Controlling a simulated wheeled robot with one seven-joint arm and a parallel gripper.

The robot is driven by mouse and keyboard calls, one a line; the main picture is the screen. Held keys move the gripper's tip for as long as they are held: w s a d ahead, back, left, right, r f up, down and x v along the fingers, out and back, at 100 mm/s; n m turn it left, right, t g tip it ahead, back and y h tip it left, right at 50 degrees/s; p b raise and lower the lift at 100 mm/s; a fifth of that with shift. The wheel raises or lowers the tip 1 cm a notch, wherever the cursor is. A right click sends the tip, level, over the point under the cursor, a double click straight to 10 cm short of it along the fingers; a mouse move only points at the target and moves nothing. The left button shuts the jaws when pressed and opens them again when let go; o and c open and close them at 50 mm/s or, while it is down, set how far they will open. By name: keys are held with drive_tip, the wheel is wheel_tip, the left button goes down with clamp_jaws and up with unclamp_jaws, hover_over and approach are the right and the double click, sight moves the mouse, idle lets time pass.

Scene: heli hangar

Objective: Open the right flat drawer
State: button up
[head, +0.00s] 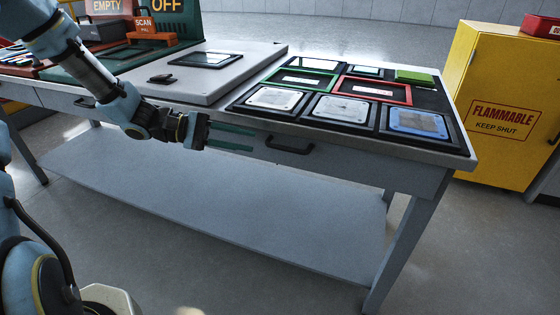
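The right flat drawer (340,159) is in the front of the grey workbench, under its top, and looks shut. Its dark handle (290,147) is a horizontal bar on the drawer front. My gripper (252,140) is in front of the bench edge, left of this handle. Its two greenish fingers point right and are parted, with nothing seen between them. The fingertips look apart from the handle, though the exact depth is hard to judge. A second dark handle (84,102) is on the bench front farther left.
Framed panels (342,108) lie on the bench top above the drawer. A dark tablet (208,59) and a small black item (161,78) lie left of them. A yellow flammables cabinet (500,110) stands at the right. A lower shelf (240,215) spans the legs. The floor in front is clear.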

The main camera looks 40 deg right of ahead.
sight(278, 147)
drive_tip(key=x, duration=1)
drive_tip(key=shift+s+d, duration=0.1)
clamp_jaws()
idle(1.2)
